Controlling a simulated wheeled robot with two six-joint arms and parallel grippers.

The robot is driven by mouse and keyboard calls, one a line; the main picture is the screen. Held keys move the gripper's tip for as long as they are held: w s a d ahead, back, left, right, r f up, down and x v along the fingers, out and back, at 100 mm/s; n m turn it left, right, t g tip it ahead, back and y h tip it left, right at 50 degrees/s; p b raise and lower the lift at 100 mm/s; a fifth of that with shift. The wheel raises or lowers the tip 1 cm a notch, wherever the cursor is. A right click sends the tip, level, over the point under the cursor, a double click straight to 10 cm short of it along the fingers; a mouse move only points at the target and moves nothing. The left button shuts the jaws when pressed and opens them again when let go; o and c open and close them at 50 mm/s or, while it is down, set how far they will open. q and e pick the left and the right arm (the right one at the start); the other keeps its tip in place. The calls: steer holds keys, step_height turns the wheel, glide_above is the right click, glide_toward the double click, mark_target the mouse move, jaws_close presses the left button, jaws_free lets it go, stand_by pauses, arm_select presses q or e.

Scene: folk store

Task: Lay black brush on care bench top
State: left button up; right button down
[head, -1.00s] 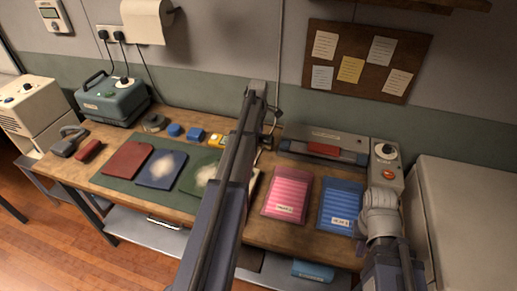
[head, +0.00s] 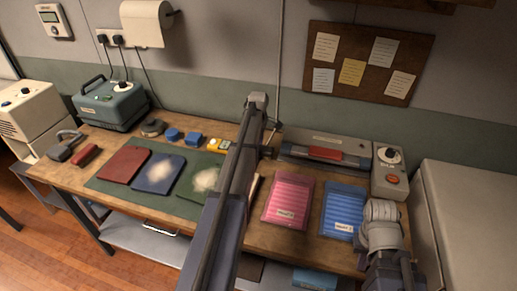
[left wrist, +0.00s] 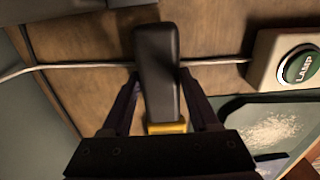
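The black brush (left wrist: 157,70), with a black body and a yellow band (left wrist: 167,128), shows upright in the left wrist view. It lies between the fingers of my left gripper (left wrist: 160,84), which look shut on it. Wood and a pale cable show behind the brush; I cannot tell how high it is above the wood. In the head view my left arm covers most of that gripper and the brush. The care bench top (head: 122,202) is brown wood. My right gripper (head: 384,222) is low at the right of the bench; its fingers are not clear.
Red (head: 124,165), blue (head: 160,173) and green cards, the last two powdered, lie on a green mat (head: 104,183). Pink (head: 289,203) and blue (head: 343,211) packs lie to the right. A sealer (head: 326,150) stands behind. A LAMP button (left wrist: 298,64) is near the brush.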

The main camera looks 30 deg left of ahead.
arm_select(q)
steer(key=o, duration=0.4)
steer(key=shift+c, duration=0.2)
steer(key=shift+r, duration=0.1)
step_height(320, 180, up, 12)
steer(key=p, duration=1.2)
steer(key=shift+r, duration=0.15)
arm_select(e)
step_height(320, 180, up, 12)
steer(key=shift+r, duration=0.2)
arm_select(q)
steer(key=s+d+m, duration=0.5)
steer(key=d+m, duration=0.1)
steer(key=d, duration=0.6)
steer(key=s+d+m, duration=0.5)
steer(key=s+d, duration=0.1)
steer(key=d, duration=0.5)
steer(key=s+d+m+y, duration=0.1)
steer(key=s+d+m, duration=1.2)
steer(key=s, duration=0.3)
steer(key=shift+s+d+m, duration=0.2)
steer(key=shift+d+m, duration=0.1)
steer(key=shift+d, duration=0.25)
